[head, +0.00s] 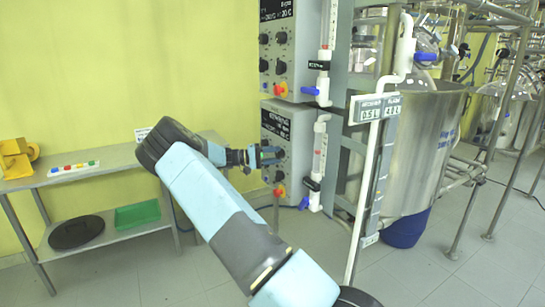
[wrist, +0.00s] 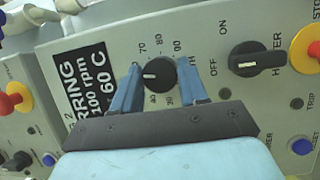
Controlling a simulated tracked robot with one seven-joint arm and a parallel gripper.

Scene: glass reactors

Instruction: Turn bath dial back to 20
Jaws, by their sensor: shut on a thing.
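The bath dial (wrist: 160,79) is a round black knob with a white pointer mark, set in a ring of numbers on a grey control panel. Its mark points to picture-left, between 40 and 70. The display (wrist: 88,75) beside it reads STIRRING, 100 rpm and 60 C. My gripper (wrist: 160,66) has its blue fingers on either side of the knob, shut on it. In the head view, my gripper (head: 270,156) is at the front of the lower grey control box (head: 295,122); the dial is hidden there.
A black HEATER switch (wrist: 256,61) and a red-and-yellow stop button (wrist: 308,48) sit right of the dial. A blue button (wrist: 301,146) is lower right. Glass tubes and a steel vessel (head: 430,130) stand right of the box. A metal bench (head: 105,165) is left.

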